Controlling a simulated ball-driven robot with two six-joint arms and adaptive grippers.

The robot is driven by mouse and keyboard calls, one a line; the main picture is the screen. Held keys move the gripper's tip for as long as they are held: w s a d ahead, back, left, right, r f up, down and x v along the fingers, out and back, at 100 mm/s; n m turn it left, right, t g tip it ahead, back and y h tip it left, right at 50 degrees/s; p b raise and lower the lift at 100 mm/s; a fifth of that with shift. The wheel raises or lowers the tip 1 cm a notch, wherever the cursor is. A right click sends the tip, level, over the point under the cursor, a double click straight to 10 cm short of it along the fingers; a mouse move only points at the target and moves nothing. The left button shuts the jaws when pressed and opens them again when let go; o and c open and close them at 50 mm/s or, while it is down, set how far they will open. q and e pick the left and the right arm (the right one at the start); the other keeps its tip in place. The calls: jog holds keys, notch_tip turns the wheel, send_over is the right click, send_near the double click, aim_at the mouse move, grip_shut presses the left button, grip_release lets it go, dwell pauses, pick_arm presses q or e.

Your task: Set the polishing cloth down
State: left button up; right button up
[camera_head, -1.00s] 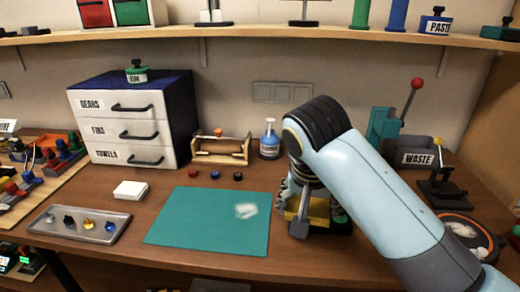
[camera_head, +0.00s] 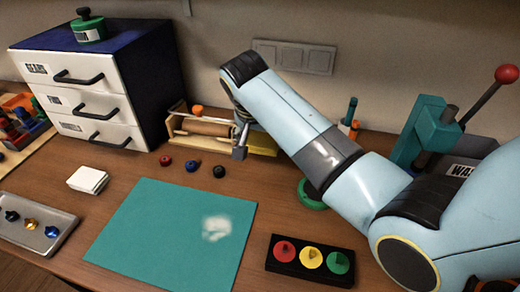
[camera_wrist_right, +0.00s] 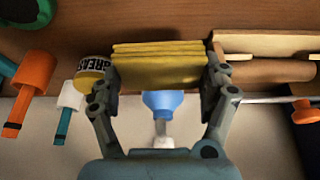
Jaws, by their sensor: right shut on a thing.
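The polishing cloth (camera_wrist_right: 158,66) is a folded yellow stack, held between the two fingers of my right gripper (camera_wrist_right: 160,88) in the right wrist view. In the head view my right gripper (camera_head: 241,138) is at the back of the table, just right of the wooden roller stand, with the yellow cloth (camera_head: 262,143) partly hidden behind my arm. I cannot tell whether the cloth touches the tabletop. My left gripper is not in view.
The roller stand (camera_wrist_right: 270,70) is close beside the gripper, a grease tin (camera_wrist_right: 93,72) on the other side. A blue bottle (camera_wrist_right: 160,103) shows between the fingers. A teal mat (camera_head: 165,235) and a three-button block (camera_head: 310,261) lie in front.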

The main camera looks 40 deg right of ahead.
aim_at(260, 164)
jog(key=shift+f, duration=2.05)
jog(key=shift+f, duration=0.15)
jog(key=shift+f, duration=0.35)
jog(key=shift+f, duration=0.15)
jog(key=o, duration=0.8)
jog(key=shift+c, duration=0.2)
jog(key=v, duration=1.3)
jog(key=shift+w+d+r+p, duration=0.2)
jog(key=shift+p, duration=0.15)
